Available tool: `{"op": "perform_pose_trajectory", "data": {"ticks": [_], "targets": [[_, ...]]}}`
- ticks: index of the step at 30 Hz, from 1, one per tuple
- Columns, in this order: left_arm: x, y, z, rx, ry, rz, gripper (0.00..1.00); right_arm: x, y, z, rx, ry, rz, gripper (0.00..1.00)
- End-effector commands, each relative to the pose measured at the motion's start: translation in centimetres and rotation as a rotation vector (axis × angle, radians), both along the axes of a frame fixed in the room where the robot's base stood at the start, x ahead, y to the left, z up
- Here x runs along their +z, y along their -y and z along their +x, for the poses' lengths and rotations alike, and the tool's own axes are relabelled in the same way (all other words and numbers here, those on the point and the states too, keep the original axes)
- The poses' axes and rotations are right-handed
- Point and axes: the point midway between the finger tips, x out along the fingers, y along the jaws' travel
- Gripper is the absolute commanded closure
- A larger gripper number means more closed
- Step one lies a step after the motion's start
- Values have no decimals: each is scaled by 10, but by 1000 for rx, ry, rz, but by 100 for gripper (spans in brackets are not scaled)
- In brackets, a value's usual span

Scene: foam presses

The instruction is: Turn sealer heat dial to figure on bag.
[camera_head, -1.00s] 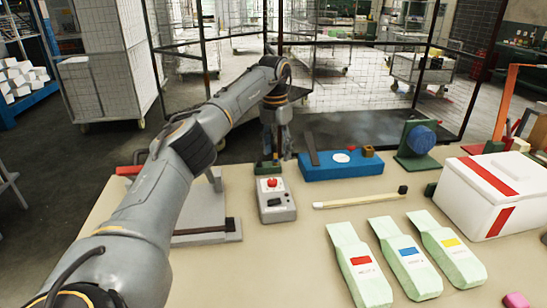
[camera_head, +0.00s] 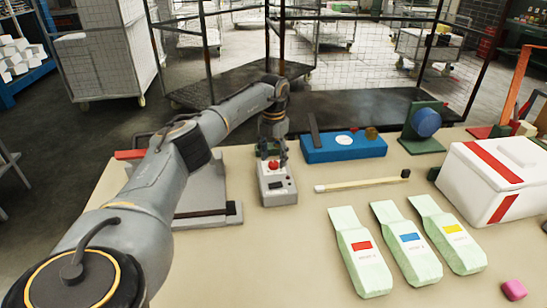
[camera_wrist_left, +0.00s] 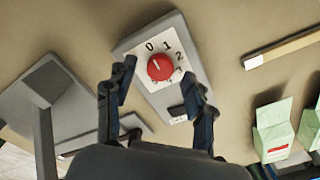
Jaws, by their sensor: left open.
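The heat dial is a red knob (camera_head: 273,165) on a small grey control box (camera_head: 279,190). In the left wrist view the knob (camera_wrist_left: 160,67) has a white mark pointing up-left, roughly toward the 0; figures 0, 1, 2 and more run around it. My left gripper (camera_head: 272,152) is open above the box; its fingers (camera_wrist_left: 158,84) are on either side of the knob's near side in the wrist view, apparently not touching it. Three pale green bags with red (camera_head: 360,255), blue (camera_head: 411,248) and yellow (camera_head: 452,241) labels lie to the right. Their print is too small to read.
A grey press (camera_head: 205,211) with a dark bar lies left of the box, partly behind my arm. A blue block (camera_head: 345,150) stands behind, a pale stick (camera_head: 355,185) lies to the right, and a white box with red stripes (camera_head: 485,195) stands farther right.

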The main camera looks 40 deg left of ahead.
Motion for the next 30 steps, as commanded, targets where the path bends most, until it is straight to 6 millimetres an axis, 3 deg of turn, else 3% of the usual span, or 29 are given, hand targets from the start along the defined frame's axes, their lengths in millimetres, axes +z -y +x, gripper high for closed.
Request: {"op": "perform_pose_trajectory", "data": {"ticks": [4, 13, 21, 30], "targets": [[-10, 0, 0, 0, -1, 0, 46, 2, -1, 0, 0, 1, 2, 60], [-12, 0, 0, -1, 0, 0, 46, 1, -6, -1, 1, -1, 7, 60], [-12, 0, 0, -1, 0, 0, 100, 1, -6, -2, 1, -3, 6, 60], [-11, 0, 0, -30, 0, 0, 100, 2, -5, -3, 1, -5, 6, 60]]}}
